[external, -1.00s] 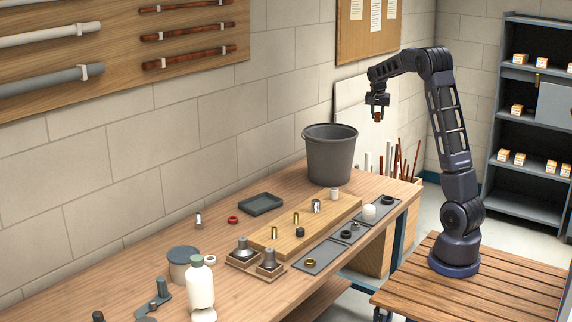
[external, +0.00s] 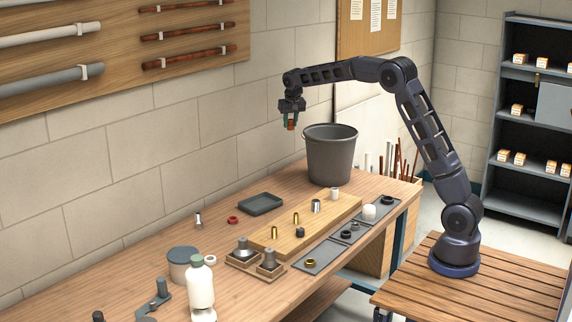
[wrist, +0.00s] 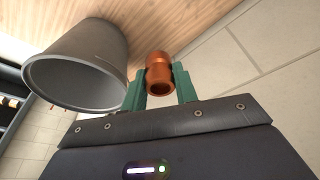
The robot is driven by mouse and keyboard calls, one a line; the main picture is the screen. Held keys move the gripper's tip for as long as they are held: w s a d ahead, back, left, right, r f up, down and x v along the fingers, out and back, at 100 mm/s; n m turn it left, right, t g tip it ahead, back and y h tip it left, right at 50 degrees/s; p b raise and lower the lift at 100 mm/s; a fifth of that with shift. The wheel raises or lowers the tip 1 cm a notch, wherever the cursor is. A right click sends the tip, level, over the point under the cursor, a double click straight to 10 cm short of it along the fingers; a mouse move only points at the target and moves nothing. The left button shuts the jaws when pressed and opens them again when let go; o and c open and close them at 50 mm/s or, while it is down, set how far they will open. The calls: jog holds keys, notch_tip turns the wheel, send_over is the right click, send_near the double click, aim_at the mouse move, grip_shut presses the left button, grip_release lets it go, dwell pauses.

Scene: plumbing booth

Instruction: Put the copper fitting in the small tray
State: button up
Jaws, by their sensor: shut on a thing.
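The copper fitting (wrist: 159,75) is a short orange-brown tube, held between the green fingers of my gripper (wrist: 160,90) in the wrist view. In the external view my gripper (external: 290,121) is shut on the fitting (external: 291,126), high above the bench, to the left of the grey bucket. The small tray (external: 260,204) is dark grey, shallow and empty. It lies on the bench near the wall, below and to the left of my gripper. The tray does not show in the wrist view.
A tall grey bucket (external: 331,155) stands right of the tray; it also shows in the wrist view (wrist: 75,65). A wooden board (external: 300,226) with several small fittings lies in front of the tray. A red ring (external: 233,220) and a metal part (external: 198,220) sit left of it.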

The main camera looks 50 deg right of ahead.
jog(key=w+a+n+y, duration=0.1)
jog(key=w+a+n, duration=0.25)
jog(key=a, duration=1.35)
send_over(259, 205)
jog(key=s, duration=0.1)
jog(key=shift+m, duration=0.35)
jog(key=s+x, duration=0.2)
jog(key=x, duration=0.6)
jog(key=s+a+f+x, duration=0.1)
jog(key=s+x, duration=0.1)
jog(key=x, duration=0.7)
jog(key=s+a+x, duration=0.1)
jog(key=x, duration=0.7)
jog(key=shift+s+a+f, duration=0.15)
jog(key=shift+s+f, duration=0.15)
jog(key=shift+f, duration=0.35)
jog(key=shift+s+a+x, duration=0.1)
jog(key=shift+s+x, duration=0.1)
jog(key=shift+x, duration=0.6)
jog(key=shift+s+a+x, duration=0.1)
jog(key=shift+s+x, duration=0.05)
jog(key=shift+x, duration=0.6)
jog(key=shift+s+x, duration=0.2)
jog(key=shift+x, duration=0.6)
jog(key=shift+f, duration=0.3)
jog(key=o, duration=1)
jog(key=shift+c, duration=0.2)
jog(key=shift+r, duration=0.1)
